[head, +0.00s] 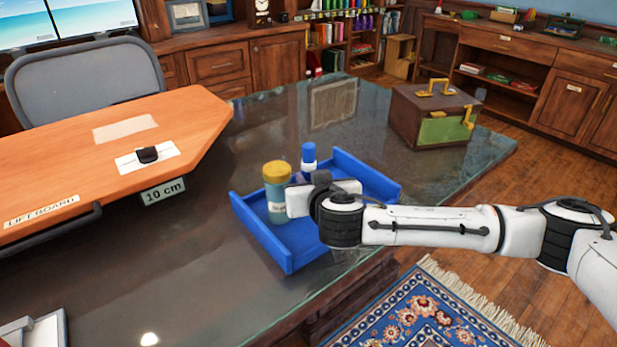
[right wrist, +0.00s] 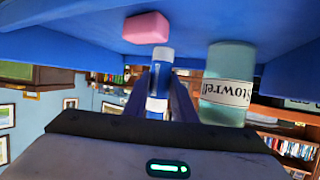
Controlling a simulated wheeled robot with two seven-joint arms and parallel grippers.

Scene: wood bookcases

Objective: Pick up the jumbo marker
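The jumbo marker, with its blue cap (head: 308,152) and white band, stands upright in a blue tray (head: 262,240) on the glass-topped desk. My right gripper (head: 302,197) reaches into the tray from the right, low beside the marker. In the right wrist view, which is upside down, the marker (right wrist: 160,65) shows between the two dark fingers (right wrist: 161,98). The fingers lie close on both sides of it; whether they press on it I cannot tell. In the head view the gripper hides the marker's lower part. My left gripper is not in view.
A teal jar (head: 277,197) with a yellow lid stands in the tray just left of the marker. A pink block (right wrist: 146,27) lies in the tray. An orange lift board (head: 70,150) is at the left, a brown box (head: 410,125) at the back right.

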